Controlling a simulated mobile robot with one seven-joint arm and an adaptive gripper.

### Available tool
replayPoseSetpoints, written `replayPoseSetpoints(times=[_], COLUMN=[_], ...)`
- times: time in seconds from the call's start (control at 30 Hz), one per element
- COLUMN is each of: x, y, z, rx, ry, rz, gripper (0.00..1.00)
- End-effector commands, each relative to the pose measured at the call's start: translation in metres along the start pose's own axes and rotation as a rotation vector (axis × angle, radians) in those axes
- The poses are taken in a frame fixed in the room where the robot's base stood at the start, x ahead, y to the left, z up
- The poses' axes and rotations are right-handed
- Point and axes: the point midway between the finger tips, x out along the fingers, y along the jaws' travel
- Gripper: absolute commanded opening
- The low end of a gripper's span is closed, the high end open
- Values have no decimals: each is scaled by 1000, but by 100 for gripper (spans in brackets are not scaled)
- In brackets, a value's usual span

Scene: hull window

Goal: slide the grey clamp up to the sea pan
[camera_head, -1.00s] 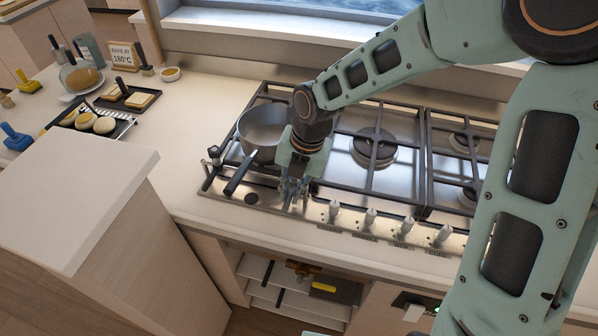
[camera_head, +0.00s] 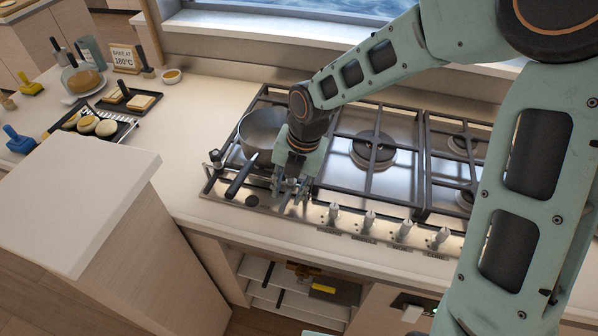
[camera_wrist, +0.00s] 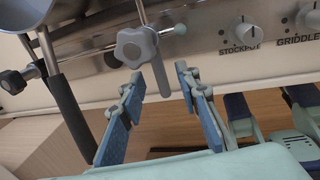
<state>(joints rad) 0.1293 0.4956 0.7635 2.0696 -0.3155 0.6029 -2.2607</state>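The sea pan (camera_head: 262,128) is a grey metal pan on the left burner, its dark handle (camera_head: 240,176) pointing to the front. In the wrist view, part of the pan (camera_wrist: 14,16) shows at the top left. The grey clamp (camera_wrist: 135,47) has a star-shaped knob and a grey prong hanging down, on a thin rail at the hob's front. My gripper (camera_wrist: 159,76) is open, its blue-padded fingers apart. The clamp's prong lies between the fingertips in the picture; I cannot tell whether they touch. In the head view my gripper (camera_head: 293,190) is right of the pan handle.
A dark-knobbed clamp (camera_wrist: 14,81) sits left of the pan handle. Several control knobs (camera_head: 369,222) stand along the hob front, right of my gripper. Black grates (camera_head: 372,150) cover the hob. A tray of food (camera_head: 97,124) lies on the left counter.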

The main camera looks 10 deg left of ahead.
Motion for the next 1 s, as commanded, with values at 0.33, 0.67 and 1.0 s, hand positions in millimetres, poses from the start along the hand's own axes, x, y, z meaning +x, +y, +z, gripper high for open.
replayPoseSetpoints(times=[0.33,0.67,1.0], x=[-30,-53,-57], y=[0,0,0], z=[0,0,0], rx=[0,1,0], ry=[-1,-1,1], rz=[1,0,0], gripper=[30,30,30])
